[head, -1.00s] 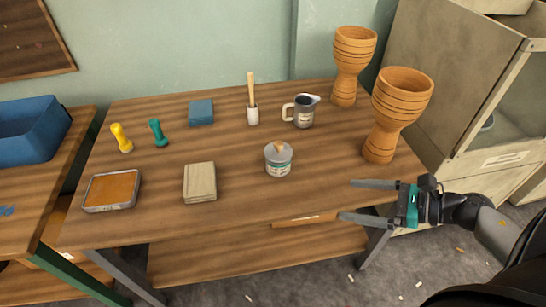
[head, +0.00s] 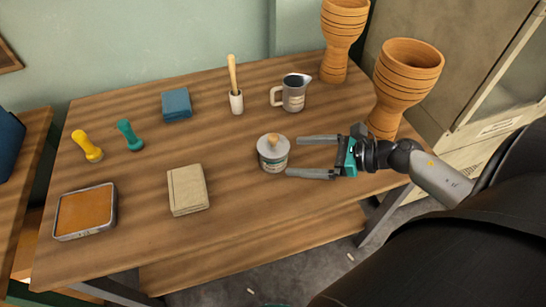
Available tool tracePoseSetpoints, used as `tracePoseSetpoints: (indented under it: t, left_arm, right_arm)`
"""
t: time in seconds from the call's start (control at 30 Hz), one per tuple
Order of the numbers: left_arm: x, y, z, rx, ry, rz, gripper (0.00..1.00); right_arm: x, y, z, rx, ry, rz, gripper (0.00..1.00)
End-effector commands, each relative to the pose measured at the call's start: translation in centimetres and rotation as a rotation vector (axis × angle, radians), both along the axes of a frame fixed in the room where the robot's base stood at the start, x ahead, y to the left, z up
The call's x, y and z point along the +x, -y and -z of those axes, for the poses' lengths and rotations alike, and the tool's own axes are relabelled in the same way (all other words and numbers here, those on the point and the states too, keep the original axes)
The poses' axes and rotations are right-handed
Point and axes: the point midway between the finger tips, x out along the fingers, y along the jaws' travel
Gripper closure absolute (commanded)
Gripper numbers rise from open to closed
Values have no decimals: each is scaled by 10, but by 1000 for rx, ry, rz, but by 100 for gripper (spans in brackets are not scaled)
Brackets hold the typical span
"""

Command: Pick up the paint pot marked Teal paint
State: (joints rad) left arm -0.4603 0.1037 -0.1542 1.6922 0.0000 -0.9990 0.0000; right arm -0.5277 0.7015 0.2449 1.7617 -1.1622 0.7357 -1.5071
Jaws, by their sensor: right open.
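A small grey paint pot (head: 273,158) stands upright on the wooden table (head: 235,195), with a lid and a wooden knob on top. My right gripper (head: 293,156) is open and empty just to the right of the pot. Its two fingers point left at the pot, with a small gap between their tips and its side.
A jug (head: 293,93) and a white holder with a wooden handle (head: 236,101) stand behind the pot. Goblet drums (head: 400,85) (head: 340,40) stand at the right. A pale block (head: 187,189), an orange-filled tray (head: 85,211) and a blue block (head: 176,105) are at left.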

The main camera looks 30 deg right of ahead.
Motion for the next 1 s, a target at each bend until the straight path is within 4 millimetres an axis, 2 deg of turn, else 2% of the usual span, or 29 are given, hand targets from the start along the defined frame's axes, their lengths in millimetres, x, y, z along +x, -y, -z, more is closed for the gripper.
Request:
tracePoseSetpoints:
  t: [0.1,0.37,0.7,1.0]
  left_arm:
    - [5,1,-6,-2,12,-1,49]
    - [9,2,-14,-4,23,-2,49]
    - [20,3,-33,-9,53,-2,49]
    - [21,4,-38,-10,58,-3,49]
  right_arm:
    - [13,-10,7,0,1,0,0]
    - [24,-19,12,0,2,1,0]
    - [55,-45,22,0,1,2,0]
    - [60,-50,24,-1,0,1,0]
